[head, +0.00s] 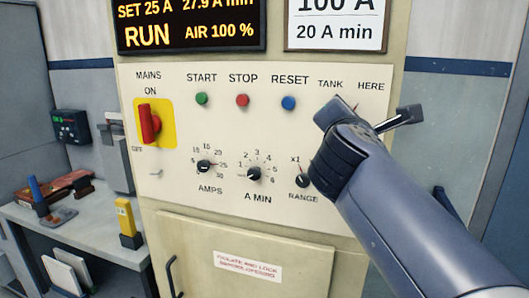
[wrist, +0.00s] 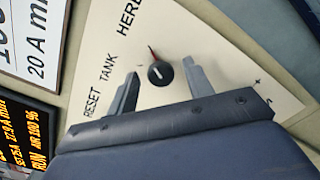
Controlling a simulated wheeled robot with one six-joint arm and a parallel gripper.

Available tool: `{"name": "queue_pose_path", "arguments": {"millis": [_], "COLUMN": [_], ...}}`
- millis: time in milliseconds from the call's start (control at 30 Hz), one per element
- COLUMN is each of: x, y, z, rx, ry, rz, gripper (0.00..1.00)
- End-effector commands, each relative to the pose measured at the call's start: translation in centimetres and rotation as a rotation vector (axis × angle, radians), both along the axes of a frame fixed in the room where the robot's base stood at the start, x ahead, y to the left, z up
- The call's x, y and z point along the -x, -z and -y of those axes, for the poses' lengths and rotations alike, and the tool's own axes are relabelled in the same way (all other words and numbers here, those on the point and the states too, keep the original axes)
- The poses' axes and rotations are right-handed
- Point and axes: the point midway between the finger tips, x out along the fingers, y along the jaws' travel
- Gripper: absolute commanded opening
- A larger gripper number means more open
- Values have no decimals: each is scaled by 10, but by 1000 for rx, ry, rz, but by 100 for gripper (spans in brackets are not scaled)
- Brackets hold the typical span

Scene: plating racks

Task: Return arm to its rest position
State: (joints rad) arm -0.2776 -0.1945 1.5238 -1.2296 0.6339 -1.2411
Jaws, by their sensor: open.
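My gripper (head: 372,114) is in front of the control panel's upper right, just below the TANK and HERE labels. In the wrist view its two fingers (wrist: 160,70) are apart and nothing is held between them. A small round black selector knob (wrist: 160,74) with a red pointer shows between the fingertips, with a gap on both sides. The pointer leans toward the HERE label (wrist: 130,15) rather than the TANK label (wrist: 106,68). In the head view my gripper and wrist hide this knob. I cannot tell how far the fingertips are from the panel face.
The panel (head: 225,135) carries a red mains switch (head: 148,124), green, red and blue buttons, and amps (head: 204,166), A min (head: 254,174) and range (head: 302,181) knobs. A lit display (head: 190,22) is above. A bench (head: 80,232) with tools stands left.

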Motion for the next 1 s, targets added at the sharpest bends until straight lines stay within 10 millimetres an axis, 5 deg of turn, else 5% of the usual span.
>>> {"name": "queue_pose_path", "arguments": {"millis": [633, 1000], "x": [0, 12], "y": [-4, -1], "z": [-2, -7], "rx": [680, 711], "ry": [-1, 1], "rz": [-222, -230], "gripper": [49, 49]}}
